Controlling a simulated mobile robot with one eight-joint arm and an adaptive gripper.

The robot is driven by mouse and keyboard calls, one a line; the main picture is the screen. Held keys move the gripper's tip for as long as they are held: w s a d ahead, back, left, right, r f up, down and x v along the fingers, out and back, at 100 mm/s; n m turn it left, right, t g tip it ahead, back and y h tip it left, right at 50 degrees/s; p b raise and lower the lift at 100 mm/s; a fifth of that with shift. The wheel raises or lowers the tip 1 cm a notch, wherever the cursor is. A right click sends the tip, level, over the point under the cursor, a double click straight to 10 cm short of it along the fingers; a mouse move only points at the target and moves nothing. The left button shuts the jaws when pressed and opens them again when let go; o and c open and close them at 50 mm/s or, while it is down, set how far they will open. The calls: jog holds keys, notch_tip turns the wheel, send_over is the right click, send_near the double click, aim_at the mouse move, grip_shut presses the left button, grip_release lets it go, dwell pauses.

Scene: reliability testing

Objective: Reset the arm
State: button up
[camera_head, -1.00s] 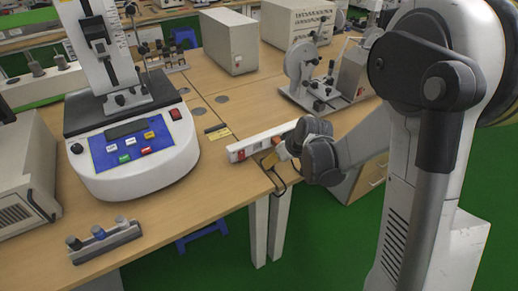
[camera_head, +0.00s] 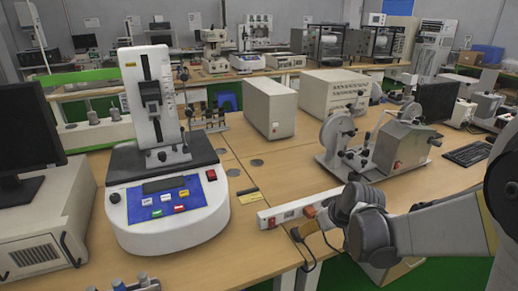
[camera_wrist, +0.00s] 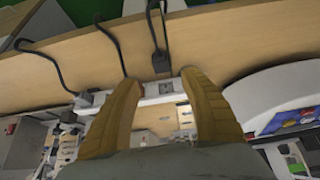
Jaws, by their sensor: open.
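My arm reaches in from the right in the head view. My gripper (camera_head: 312,230) is low above the front edge of the wooden table (camera_head: 262,262), beside a white power strip (camera_head: 287,211). In the wrist view the two tan fingers (camera_wrist: 160,108) are spread apart with nothing between them. The power strip (camera_wrist: 152,91) shows beyond the gap between the fingers, with a black plug and cable at it. Whether the fingers touch the strip cannot be told.
A white test stand with a blue control panel (camera_head: 167,203) stands to the left. A grey box (camera_head: 269,108) and a machine with a wheel (camera_head: 385,148) stand behind. A monitor (camera_head: 28,130) is at far left.

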jog(key=s+a+r+m+h, duration=0.1)
jog(key=s+r, duration=0.4)
jog(key=s, duration=0.5)
jog(key=s+a+r+m+h, duration=0.1)
jog(key=s+r, duration=0.4)
jog(key=s, duration=0.6)
jog(key=shift+a+r+m+t, duration=0.3)
jog(key=shift+a+m+t, duration=0.1)
jog(key=shift+m, duration=0.4)
